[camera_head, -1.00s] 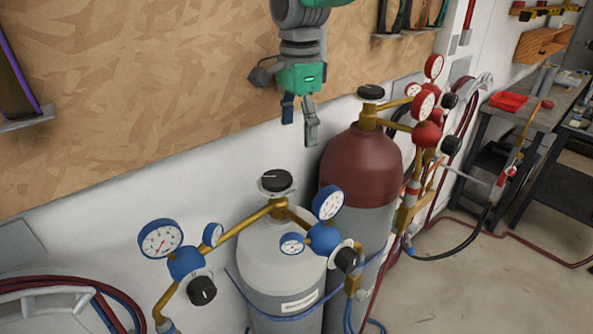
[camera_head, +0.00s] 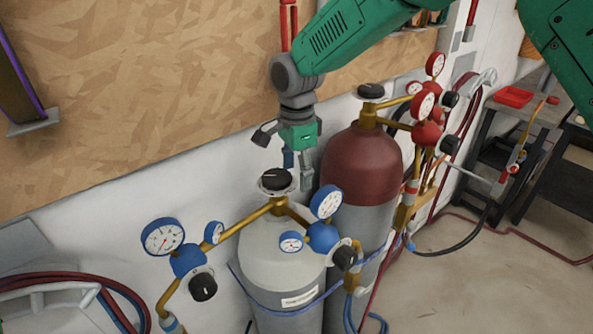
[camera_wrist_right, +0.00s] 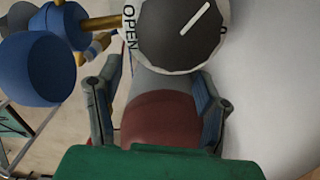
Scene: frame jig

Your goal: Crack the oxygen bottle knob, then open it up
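The oxygen bottle (camera_head: 262,246) is the grey cylinder with blue regulators. Its black knob (camera_head: 277,179) sits on top, on a pale disc. In the right wrist view the knob (camera_wrist_right: 182,32) shows a white line, and the word OPEN is on the disc beside it. My right gripper (camera_head: 298,172) hangs just above and to the right of the knob in the head view. Its two fingers (camera_wrist_right: 158,105) are apart and empty in the wrist view, with the knob beyond their tips. My left gripper is not in view.
A maroon-topped bottle (camera_head: 362,165) with red gauges stands right behind the oxygen bottle. Blue-rimmed gauges (camera_head: 163,237) and brass pipes flank the knob. A wooden board (camera_head: 150,90) covers the wall behind. Open floor (camera_head: 480,285) lies to the right.

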